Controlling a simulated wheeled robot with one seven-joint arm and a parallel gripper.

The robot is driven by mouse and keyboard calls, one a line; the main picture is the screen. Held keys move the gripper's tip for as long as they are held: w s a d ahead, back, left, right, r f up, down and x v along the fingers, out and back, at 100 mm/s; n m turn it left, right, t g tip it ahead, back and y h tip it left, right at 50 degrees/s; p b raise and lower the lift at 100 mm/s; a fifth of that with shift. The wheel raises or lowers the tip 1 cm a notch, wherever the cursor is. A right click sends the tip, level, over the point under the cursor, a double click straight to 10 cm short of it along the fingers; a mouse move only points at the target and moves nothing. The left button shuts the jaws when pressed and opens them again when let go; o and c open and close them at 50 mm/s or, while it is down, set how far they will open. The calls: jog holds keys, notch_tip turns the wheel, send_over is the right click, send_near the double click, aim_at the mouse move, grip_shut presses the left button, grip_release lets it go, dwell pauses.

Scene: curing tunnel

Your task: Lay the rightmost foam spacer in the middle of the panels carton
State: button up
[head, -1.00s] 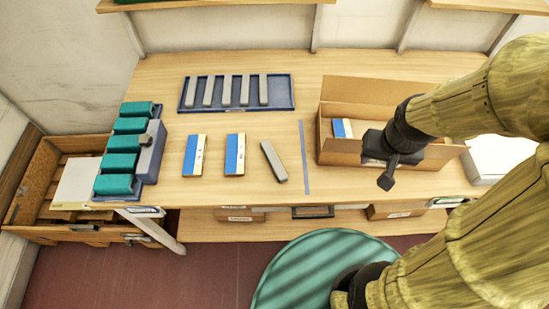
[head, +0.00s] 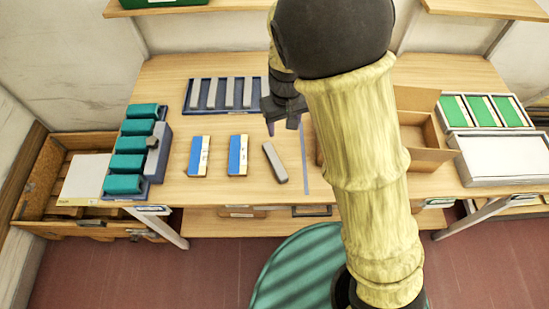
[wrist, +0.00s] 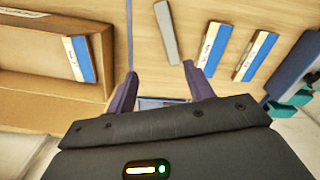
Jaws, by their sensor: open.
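Several grey foam spacers stand in a row in a blue tray (head: 215,111) at the back of the table; the gripper hides the tray's right end. Another grey bar (head: 275,162) lies loose and tilted on the table, also in the wrist view (wrist: 166,32). The panels carton (head: 420,160) is an open cardboard box, partly hidden behind my arm. In the wrist view the carton (wrist: 50,105) holds a blue-and-white panel (wrist: 79,58) by its wall. My gripper (head: 281,125) is open and empty, fingers down, at the tray's right end, behind the loose bar.
Two blue-and-white panels (head: 198,156) (head: 237,155) lie left of the loose bar. A grey strip (head: 304,160) runs along the table beside it. A rack of teal blocks (head: 125,163) stands at the left. A tray of green panels (head: 485,111) and a white-topped box (head: 502,160) stand right.

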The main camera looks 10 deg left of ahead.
jog(key=shift+s+a+f+n, duration=0.15)
jog(key=shift+a+n, duration=0.15)
jog(key=shift+a, duration=0.8)
jog(key=p, duration=0.2)
send_over(275, 160)
notch_tip(275, 160, down, 12)
jog(key=shift+f, duration=0.1)
jog(key=shift+f+p, duration=0.75)
jog(key=shift+f, duration=1.8)
